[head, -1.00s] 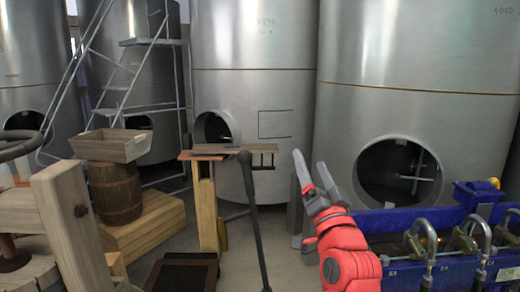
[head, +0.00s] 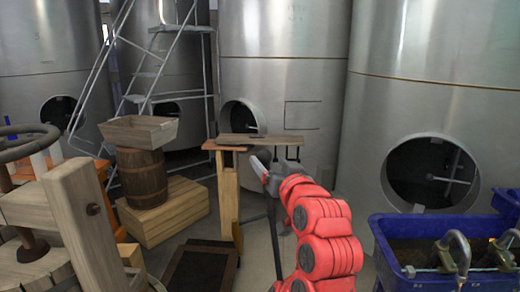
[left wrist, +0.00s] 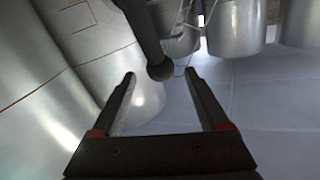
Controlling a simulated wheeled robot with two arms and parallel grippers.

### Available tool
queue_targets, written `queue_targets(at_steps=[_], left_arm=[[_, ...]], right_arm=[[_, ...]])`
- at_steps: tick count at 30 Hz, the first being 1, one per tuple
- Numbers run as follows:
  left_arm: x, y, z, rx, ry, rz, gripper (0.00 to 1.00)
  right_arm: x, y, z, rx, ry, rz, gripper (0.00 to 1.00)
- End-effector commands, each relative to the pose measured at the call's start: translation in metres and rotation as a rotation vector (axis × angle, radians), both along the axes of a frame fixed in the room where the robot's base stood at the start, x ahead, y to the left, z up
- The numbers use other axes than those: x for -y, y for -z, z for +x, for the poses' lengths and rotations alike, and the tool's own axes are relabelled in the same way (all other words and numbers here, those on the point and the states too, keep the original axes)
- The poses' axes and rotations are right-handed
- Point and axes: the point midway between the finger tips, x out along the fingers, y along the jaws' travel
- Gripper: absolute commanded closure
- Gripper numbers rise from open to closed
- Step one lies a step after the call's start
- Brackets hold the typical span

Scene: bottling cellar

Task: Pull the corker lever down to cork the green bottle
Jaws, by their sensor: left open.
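The corker lever (head: 274,245) is a thin dark rod rising from the bottom of the head view. Its upper end is hidden behind my left gripper (head: 263,172). In the left wrist view the lever (left wrist: 142,25) is a dark rod with a round knob (left wrist: 160,70) at its end. The knob appears between the two open fingers (left wrist: 158,95), near the tips; I cannot tell whether it touches them. The left gripper is open and empty. The green bottle and the corker's body are not in view. My right gripper is not in view.
A blue bin (head: 400,245) with metal spouts stands at lower right. A wooden press (head: 85,215) is at left, with a barrel (head: 142,178) and wooden tray (head: 140,130) behind. A small wooden stand (head: 227,190) is just left of the lever. Large steel tanks (head: 430,95) fill the back.

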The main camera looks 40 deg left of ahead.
Motion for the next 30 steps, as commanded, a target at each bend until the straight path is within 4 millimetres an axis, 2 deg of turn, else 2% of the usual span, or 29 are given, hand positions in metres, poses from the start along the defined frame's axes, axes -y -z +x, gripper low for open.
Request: queue_targets(at_steps=[4,9,12,18,25,26,30], left_arm=[[-0.019,0.001,0.005,-0.005,-0.011,-0.002,0.22],[-0.049,0.001,0.022,-0.007,-0.006,-0.009,0.22],[-0.06,0.001,0.027,-0.006,-0.006,-0.008,0.22],[-0.069,0.003,0.033,-0.004,-0.002,-0.006,0.22],[-0.069,0.003,0.033,-0.004,-0.002,-0.006,0.22],[-0.069,0.003,0.033,-0.005,-0.002,-0.005,0.25],[-0.069,0.003,0.033,-0.005,-0.002,-0.005,0.51]], right_arm=[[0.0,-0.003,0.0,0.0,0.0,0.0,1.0],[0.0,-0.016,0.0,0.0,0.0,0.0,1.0],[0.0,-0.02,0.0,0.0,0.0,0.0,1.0],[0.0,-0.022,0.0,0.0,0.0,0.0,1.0],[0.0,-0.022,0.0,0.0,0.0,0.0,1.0],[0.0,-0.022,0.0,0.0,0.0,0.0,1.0],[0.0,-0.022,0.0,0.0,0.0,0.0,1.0]])
